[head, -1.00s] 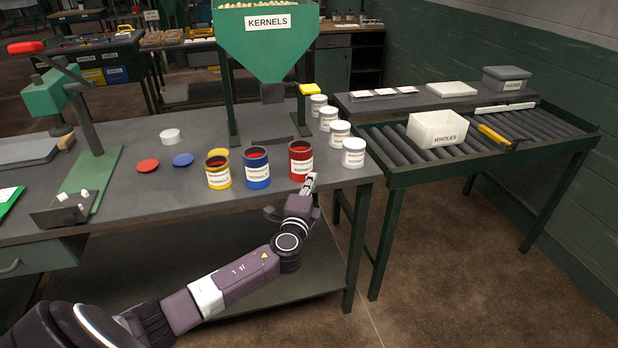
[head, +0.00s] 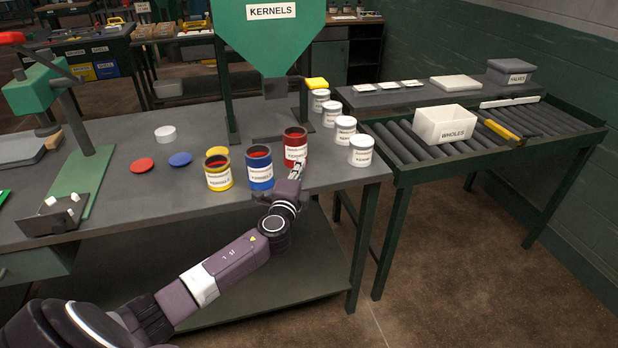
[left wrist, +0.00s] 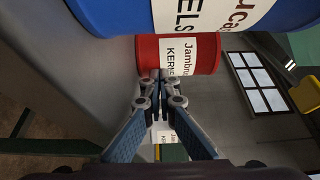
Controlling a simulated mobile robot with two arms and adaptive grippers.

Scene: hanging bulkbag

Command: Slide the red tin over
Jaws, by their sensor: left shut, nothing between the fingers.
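The red tin (head: 295,143) stands upright near the front edge of the workbench, with a white label. It also shows in the left wrist view (left wrist: 205,54), straight ahead of the fingertips. My left gripper (head: 297,172) is shut and empty, right in front of the red tin's lower part. In the left wrist view my left gripper (left wrist: 160,76) has its fingertips together at the tin's side; whether they touch it I cannot tell. The blue tin (head: 259,168) stands close to the left of the red tin. The yellow tin (head: 218,170) is left of that. My right gripper is not in view.
Several white tins (head: 361,151) stand in a row to the right of the red tin. The green kernels hopper (head: 272,38) rises behind. Red (head: 142,165) and blue (head: 180,159) lids lie on the bench (head: 120,200). A roller conveyor (head: 395,150) stands at right.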

